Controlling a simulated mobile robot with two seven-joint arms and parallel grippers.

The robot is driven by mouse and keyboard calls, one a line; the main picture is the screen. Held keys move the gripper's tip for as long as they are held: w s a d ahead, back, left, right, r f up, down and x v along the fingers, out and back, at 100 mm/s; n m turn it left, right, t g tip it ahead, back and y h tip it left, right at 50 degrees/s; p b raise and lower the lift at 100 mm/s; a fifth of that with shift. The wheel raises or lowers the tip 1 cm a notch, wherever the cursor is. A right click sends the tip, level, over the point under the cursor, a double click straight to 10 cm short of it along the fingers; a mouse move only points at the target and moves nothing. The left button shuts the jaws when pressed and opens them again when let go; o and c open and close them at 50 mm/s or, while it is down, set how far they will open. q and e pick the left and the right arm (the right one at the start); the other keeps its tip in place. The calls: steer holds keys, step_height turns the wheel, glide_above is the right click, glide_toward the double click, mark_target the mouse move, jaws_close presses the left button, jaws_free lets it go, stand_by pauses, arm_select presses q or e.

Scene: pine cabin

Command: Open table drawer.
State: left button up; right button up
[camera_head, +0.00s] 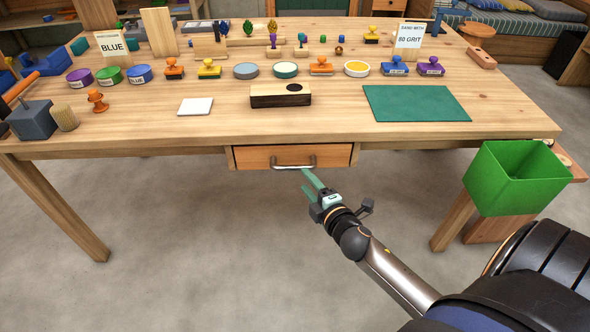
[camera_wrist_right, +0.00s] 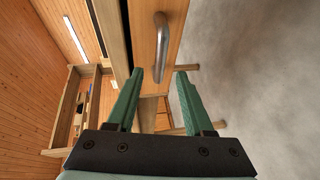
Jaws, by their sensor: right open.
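The wooden table drawer (camera_head: 250,157) sits under the front edge of the table, with a curved metal handle (camera_head: 294,166) on its front. In the right wrist view the drawer front (camera_wrist_right: 147,25) and handle (camera_wrist_right: 160,48) show just beyond the fingertips. My right gripper (camera_head: 308,182) is open and empty, just in front of and slightly below the handle. In the wrist view its two green fingers (camera_wrist_right: 157,78) are spread, with the handle between their lines and apart from them. A dark gap shows beside the drawer front there; I cannot tell how far the drawer stands out. My left gripper is out of view.
The floor (camera_head: 180,250) before the drawer is clear.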

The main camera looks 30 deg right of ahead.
mark_target(296, 170)
steer(key=b+x, duration=0.1)
steer(key=x, duration=0.7)
steer(key=shift+c, duration=0.2)
steer(key=shift+s, duration=0.1)
jaws_close()
stand_by(1.0)
